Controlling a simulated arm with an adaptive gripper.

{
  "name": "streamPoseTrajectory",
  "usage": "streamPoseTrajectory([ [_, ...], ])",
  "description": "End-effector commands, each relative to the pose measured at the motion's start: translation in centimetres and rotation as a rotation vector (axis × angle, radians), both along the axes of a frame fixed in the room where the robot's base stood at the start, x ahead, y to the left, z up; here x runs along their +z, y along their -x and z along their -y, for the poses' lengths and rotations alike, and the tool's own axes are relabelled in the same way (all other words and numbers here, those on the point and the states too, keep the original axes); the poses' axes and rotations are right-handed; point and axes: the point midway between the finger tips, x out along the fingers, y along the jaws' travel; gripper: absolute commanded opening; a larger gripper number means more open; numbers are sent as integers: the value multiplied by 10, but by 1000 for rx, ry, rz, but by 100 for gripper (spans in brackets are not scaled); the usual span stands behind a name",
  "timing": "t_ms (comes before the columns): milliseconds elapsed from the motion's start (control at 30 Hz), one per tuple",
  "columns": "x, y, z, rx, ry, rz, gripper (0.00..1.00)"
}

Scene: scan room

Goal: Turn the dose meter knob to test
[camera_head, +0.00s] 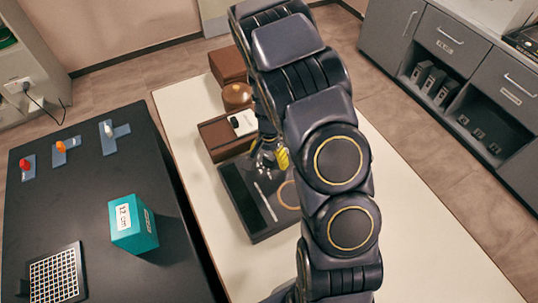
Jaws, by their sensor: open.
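My gripper (268,158) shows only in part behind my own arm, low over the pale table, with yellow on its right side. It is open. It is just right of and below a brown open box (214,136). A small white device with a dark part (242,123) is in that box; I cannot tell whether it is the dose meter. No dose meter knob can be made out for certain, and my arm hides part of the table. What lies between the fingertips is too small to tell.
A black tray (236,196) with a pale stick stands below my gripper. A brown round-topped object (237,96) and a brown box (227,65) stand behind. The dark left table holds a teal box (133,224), a grid (55,276) and several small fixtures. The pale table's right side is clear.

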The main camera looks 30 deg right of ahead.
Motion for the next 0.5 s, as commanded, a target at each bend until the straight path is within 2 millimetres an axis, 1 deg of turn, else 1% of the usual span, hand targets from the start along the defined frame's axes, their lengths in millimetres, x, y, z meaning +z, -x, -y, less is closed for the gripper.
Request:
streamPoseTrajectory([
  [133,0,0,0,0,0,1,66],
  [167,0,0,0,0,0,1,57],
  [200,0,0,0,0,0,1,40],
  [300,0,0,0,0,0,1,3],
  [500,0,0,0,2,0,1,2],
])
